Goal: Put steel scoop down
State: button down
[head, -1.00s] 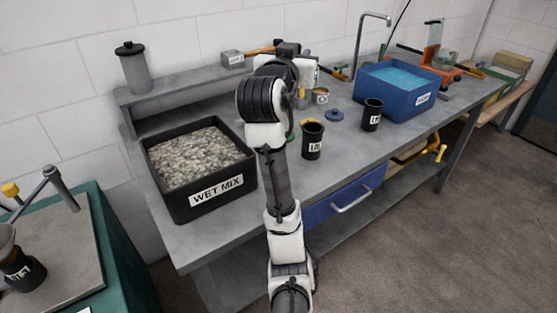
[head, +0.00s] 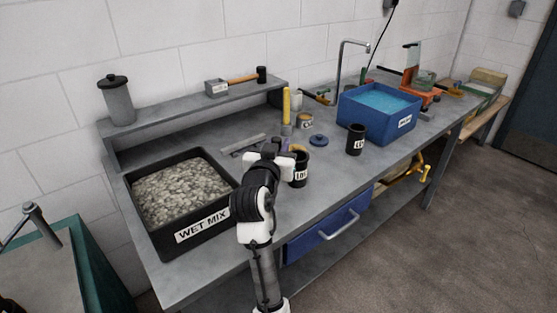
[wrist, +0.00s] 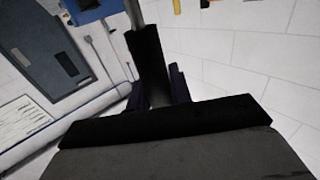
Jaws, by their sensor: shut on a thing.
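My gripper (head: 280,150) is over the bench, between the wet mix tub and a black labelled cup, partly hidden behind my own wrist in the head view. In the wrist view my gripper (wrist: 156,92) is shut on the black handle of the steel scoop (wrist: 148,58). A thin grey metal shaft runs up from the handle and out of the top of that view. The scoop's bowl is not clearly visible in either view. I cannot tell whether the scoop touches the bench.
The wet mix tub (head: 133,214) is left of my arm. The black cup (head: 299,170) is close on the right. A second cup (head: 356,139), blue lid (head: 319,140) and blue water tub (head: 363,122) lie farther right. Flat metal pieces (head: 243,144) lie behind. Bench front is clear.

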jog(key=shift+f, duration=2.55)
jog(key=shift+f, duration=0.2)
jog(key=c, duration=1.3)
grip_release()
jog(key=shift+o, duration=0.2)
jog(key=shift+r, duration=0.15)
